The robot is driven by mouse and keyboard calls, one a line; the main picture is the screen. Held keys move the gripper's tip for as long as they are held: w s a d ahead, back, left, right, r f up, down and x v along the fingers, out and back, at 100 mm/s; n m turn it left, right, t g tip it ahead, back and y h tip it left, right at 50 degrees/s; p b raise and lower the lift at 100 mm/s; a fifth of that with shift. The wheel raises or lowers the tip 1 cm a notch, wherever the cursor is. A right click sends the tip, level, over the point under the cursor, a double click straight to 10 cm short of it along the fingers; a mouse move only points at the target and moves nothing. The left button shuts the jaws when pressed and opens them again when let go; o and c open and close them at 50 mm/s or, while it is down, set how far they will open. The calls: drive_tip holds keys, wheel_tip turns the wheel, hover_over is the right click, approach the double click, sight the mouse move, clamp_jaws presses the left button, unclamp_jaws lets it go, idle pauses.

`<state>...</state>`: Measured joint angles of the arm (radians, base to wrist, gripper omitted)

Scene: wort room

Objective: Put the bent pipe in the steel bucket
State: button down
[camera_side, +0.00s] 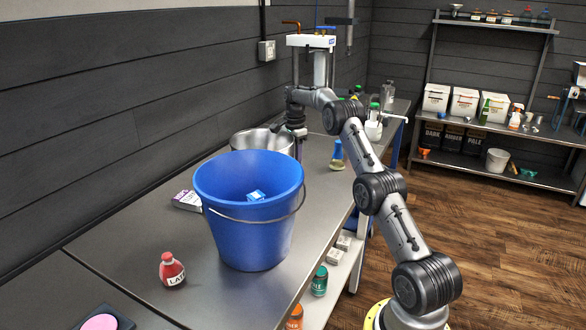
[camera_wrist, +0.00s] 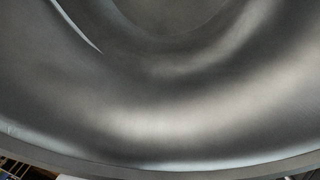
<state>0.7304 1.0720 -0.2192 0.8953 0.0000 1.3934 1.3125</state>
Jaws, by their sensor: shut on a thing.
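The steel bucket (camera_side: 258,139) stands on the bench behind the blue bucket, which hides its lower part. Its grey curved inside wall and rim (camera_wrist: 150,120) fill the wrist view. My gripper (camera_side: 299,143) points down at the right edge of the steel bucket in the side view, with its fingertips hard to make out. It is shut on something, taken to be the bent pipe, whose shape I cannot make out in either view. A thin bright curved line shows at the upper left of the wrist view; I cannot tell what it is.
A large blue bucket (camera_side: 250,225) with a small blue-and-white box (camera_side: 256,196) in it stands in front. A red labelled bottle (camera_side: 172,270), a flat box (camera_side: 187,200) and a blue-topped item (camera_side: 338,155) are on the bench.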

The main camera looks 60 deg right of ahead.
drive_tip(key=shift+r, duration=0.1)
drive_tip(key=shift+r, duration=0.75)
drive_tip(key=s+a+r, duration=0.5)
drive_tip(key=r, duration=0.3)
drive_tip(key=s+a+r, duration=0.4)
drive_tip(key=s+r, duration=0.1)
drive_tip(key=r, duration=0.3)
drive_tip(key=w+a+n, duration=0.2)
drive_tip(key=w+n, duration=0.3)
drive_tip(key=w, duration=0.2)
drive_tip(key=w+a+n, duration=0.3)
drive_tip(key=w+n, duration=0.1)
drive_tip(key=w, duration=0.3)
drive_tip(key=shift+s+d+f, duration=0.1)
drive_tip(key=shift+f, duration=4.15)
drive_tip(key=shift+s+d+f, duration=0.1)
drive_tip(key=shift+f, duration=4.1)
drive_tip(key=shift+f, duration=0.1)
